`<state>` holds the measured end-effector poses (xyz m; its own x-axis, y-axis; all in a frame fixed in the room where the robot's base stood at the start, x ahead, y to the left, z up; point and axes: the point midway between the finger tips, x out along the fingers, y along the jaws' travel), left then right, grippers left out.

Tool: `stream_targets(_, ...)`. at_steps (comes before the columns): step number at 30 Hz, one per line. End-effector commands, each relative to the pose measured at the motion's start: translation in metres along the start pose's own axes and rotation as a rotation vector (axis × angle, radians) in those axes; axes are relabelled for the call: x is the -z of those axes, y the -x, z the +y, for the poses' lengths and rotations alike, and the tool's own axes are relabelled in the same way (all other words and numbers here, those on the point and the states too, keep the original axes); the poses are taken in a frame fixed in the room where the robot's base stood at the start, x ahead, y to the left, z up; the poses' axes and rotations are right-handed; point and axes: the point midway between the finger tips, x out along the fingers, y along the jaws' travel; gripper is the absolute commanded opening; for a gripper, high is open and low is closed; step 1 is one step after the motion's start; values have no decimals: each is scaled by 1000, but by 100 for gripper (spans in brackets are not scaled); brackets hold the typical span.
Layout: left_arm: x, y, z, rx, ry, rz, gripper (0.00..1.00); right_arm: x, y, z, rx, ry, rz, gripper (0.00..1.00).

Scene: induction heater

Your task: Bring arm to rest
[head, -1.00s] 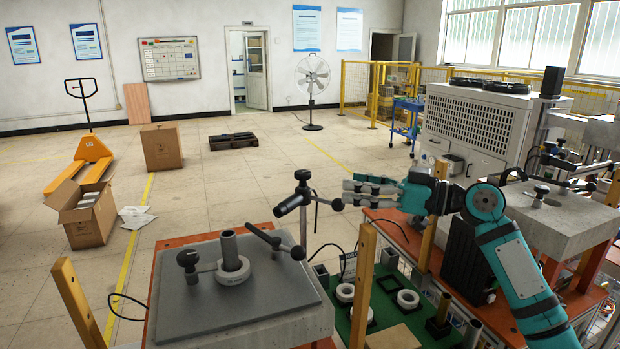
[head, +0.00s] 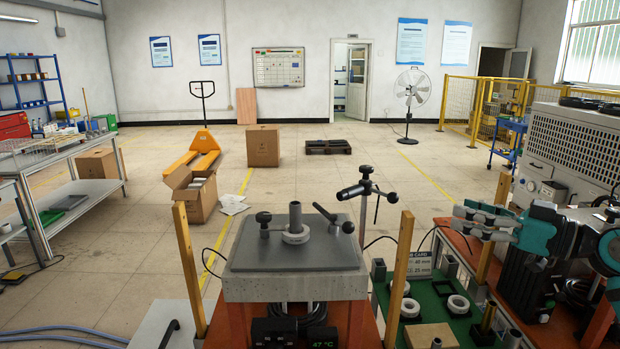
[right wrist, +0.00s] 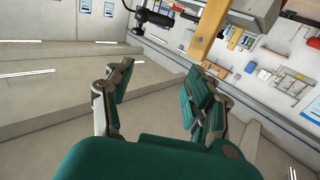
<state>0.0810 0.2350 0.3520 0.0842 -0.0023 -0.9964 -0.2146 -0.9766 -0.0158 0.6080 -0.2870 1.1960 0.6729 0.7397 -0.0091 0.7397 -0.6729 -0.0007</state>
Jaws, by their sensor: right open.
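My right gripper (head: 484,222) is at the right of the head view, above the right-hand bench, with its fingers pointing left. In the right wrist view its two fingers (right wrist: 155,90) stand apart with nothing between them. My teal right arm (head: 590,245) comes in from the right edge. The induction heater (head: 290,285) stands at the centre, with a grey top plate. A ring with a grey cylinder (head: 296,222) upright in it is on the plate, between two black-knobbed handles. My left gripper is not in view.
A green tray (head: 455,325) with several rings and blocks lies right of the heater. Wooden posts (head: 400,275) stand at the heater's sides. A black sensor head on a stand (head: 366,188) rises behind it. A large perforated machine (head: 570,140) is at the right.

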Motion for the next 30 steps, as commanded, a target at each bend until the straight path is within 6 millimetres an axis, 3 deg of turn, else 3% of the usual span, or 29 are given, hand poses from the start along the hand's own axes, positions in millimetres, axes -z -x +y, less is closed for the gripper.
stream_targets(3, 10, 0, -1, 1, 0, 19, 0, -18, -6, -6, 5, -8, -34, 56)
stream_targets(11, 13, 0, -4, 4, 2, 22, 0, -64, -16, -22, 9, -25, -127, 56)
stream_targets(17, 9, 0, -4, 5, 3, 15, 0, -123, -25, -45, 11, -48, -245, 56)
stream_targets(20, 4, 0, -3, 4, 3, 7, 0, -163, -28, -63, 8, -64, -327, 56)
stream_targets(23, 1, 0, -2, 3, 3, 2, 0, -214, -27, -90, 0, -87, -435, 56)
stream_targets(27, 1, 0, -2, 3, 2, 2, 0, -301, -10, -147, -43, -138, -634, 56)
stream_targets(30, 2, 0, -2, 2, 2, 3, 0, -350, 14, -187, -107, -179, -771, 56)
